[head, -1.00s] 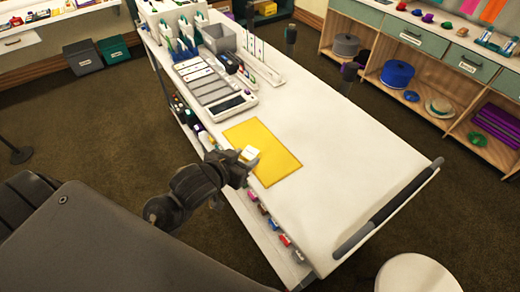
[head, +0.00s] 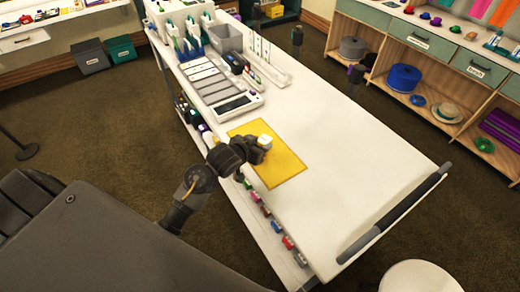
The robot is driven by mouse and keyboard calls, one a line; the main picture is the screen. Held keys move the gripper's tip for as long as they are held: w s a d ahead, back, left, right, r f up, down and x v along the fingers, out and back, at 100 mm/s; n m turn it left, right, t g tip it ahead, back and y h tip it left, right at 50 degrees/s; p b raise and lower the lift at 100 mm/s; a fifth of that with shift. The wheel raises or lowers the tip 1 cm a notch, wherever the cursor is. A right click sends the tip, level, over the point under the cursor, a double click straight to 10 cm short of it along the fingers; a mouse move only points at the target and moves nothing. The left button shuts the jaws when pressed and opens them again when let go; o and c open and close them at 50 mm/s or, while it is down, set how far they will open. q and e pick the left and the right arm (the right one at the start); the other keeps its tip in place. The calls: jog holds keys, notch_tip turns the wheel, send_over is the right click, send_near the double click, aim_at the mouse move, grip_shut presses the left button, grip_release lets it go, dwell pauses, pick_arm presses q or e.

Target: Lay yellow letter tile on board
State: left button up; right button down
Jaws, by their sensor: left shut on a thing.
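A flat yellow board (head: 282,168) lies on the white cart top, near its left long edge. My left gripper (head: 261,147) reaches in from the left over the board's upper middle. It is shut on a small pale tile (head: 265,141), which looks white to cream rather than clearly yellow; no letter can be read on it. The fingers hide part of the tile. I cannot tell whether the tile touches the board. My right gripper is out of view.
The white cart top (head: 350,150) is clear to the right of the board. Behind the board stand a grey slotted tray (head: 212,82), a grey bin (head: 226,38) and white holders. A dark push handle (head: 395,213) runs along the near right edge. Small coloured items hang below the left edge.

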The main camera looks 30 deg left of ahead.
pick_arm(q)
jog(key=shift+w+f+p, duration=0.2)
jog(key=shift+f+p, duration=0.15)
jog(key=shift+f, duration=1.45)
jog(key=shift+f, duration=0.2)
jog(key=o, duration=0.9)
jog(key=shift+o, duration=0.2)
